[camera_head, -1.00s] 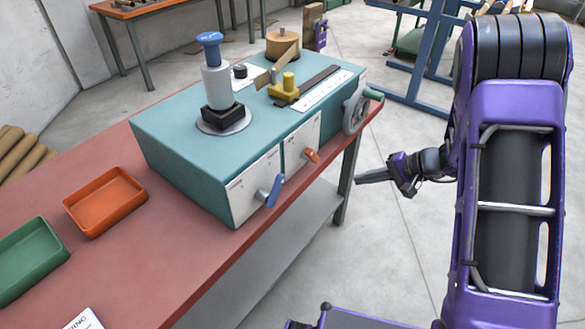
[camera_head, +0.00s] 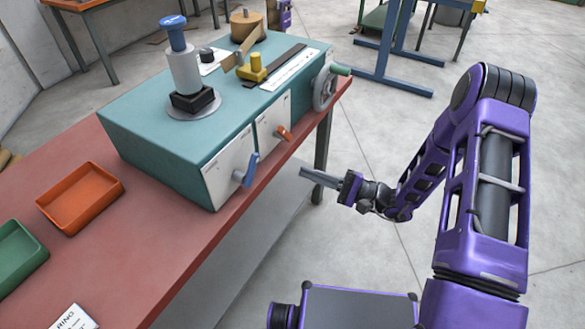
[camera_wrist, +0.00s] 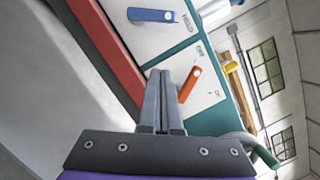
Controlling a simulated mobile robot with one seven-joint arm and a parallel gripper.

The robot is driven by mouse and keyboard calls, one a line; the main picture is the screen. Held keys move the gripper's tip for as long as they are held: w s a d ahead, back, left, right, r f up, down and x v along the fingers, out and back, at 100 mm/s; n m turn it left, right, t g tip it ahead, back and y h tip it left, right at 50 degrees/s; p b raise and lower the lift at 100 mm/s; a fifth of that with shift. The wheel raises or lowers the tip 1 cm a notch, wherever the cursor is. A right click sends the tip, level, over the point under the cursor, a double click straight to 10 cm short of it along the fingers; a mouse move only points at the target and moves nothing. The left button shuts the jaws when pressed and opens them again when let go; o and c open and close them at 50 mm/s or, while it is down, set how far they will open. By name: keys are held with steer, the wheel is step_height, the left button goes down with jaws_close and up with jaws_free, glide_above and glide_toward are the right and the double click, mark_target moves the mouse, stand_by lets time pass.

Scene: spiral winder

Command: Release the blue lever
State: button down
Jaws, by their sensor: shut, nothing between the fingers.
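The blue lever (camera_head: 247,170) is on the front panel of the teal winder (camera_head: 150,150), near its left end, and slants down and to the left in the head view. In the wrist view the blue lever (camera_wrist: 150,15) lies across a white panel by the word HELD. My gripper (camera_head: 303,174) is in front of the machine, to the right of the lever and apart from it. In the wrist view my gripper (camera_wrist: 160,75) has its fingers together and empty, with the orange lever (camera_wrist: 189,84) just right of the tips.
The orange lever (camera_head: 284,133) is on the panel right of the blue one. A handwheel (camera_head: 325,88) is at the machine's right end. The red table (camera_head: 150,250) holds an orange tray (camera_head: 80,198) and a green tray (camera_head: 18,257). Floor in front is clear.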

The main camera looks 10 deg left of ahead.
mark_target(251, 170)
steer(key=s+a+r, duration=0.1)
steer(key=a+r, duration=0.2)
steer(key=a, duration=0.7)
steer(key=shift+s+r+p, duration=0.2)
steer(key=shift+r+p, duration=0.05)
steer(key=shift+p, duration=0.15)
